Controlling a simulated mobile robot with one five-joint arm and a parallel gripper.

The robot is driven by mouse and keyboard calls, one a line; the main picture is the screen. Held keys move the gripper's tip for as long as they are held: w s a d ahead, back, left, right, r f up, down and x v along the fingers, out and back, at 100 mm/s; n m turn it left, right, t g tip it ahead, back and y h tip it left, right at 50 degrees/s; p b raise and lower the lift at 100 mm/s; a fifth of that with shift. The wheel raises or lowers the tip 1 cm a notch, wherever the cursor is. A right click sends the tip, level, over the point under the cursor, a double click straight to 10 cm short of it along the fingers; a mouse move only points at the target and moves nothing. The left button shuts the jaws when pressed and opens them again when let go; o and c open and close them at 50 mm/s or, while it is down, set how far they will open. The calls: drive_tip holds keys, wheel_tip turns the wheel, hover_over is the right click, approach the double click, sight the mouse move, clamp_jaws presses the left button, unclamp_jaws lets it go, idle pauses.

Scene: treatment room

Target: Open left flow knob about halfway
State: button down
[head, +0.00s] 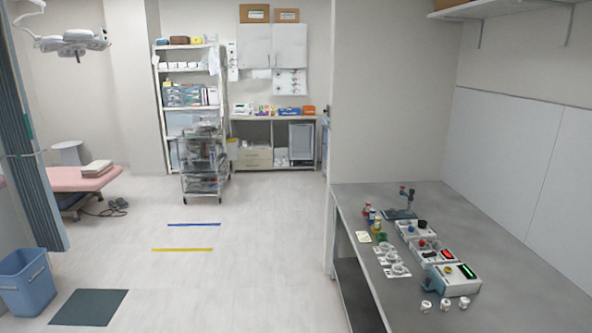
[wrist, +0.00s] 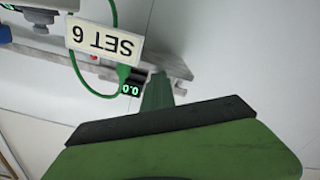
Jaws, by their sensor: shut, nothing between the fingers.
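In the wrist view a white sign (wrist: 104,40) reads SET 6 upside down. Beside it a small dark display (wrist: 131,89) shows 0.0 in green digits. A green part (wrist: 124,72) sits between sign and display, and a green tube (wrist: 80,70) loops around the sign. A grey rail (wrist: 168,63) runs behind. My gripper (wrist: 157,88) appears as a green and black body with a narrow dark green tip, shut and empty, close to the display. I cannot make out the left flow knob for sure. My gripper is not in the head view.
In the head view a grey counter (head: 508,246) at right carries several small devices, bottles and white cups. A wire cart (head: 204,163) stands farther back. A blue bin (head: 27,281) is at lower left. The middle floor is clear.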

drive_tip(key=shift+s+r, duration=0.25)
drive_tip(key=shift+s, duration=0.1)
drive_tip(key=shift+f, duration=0.1)
idle(0.3)
drive_tip(key=a, duration=0.4)
drive_tip(key=s+a, duration=0.1)
drive_tip(key=a, duration=0.1)
drive_tip(key=shift+f, duration=0.2)
drive_tip(key=shift+w, duration=0.1)
drive_tip(key=w+d+m, duration=0.3)
drive_tip(key=d+m, duration=0.3)
idle(1.0)
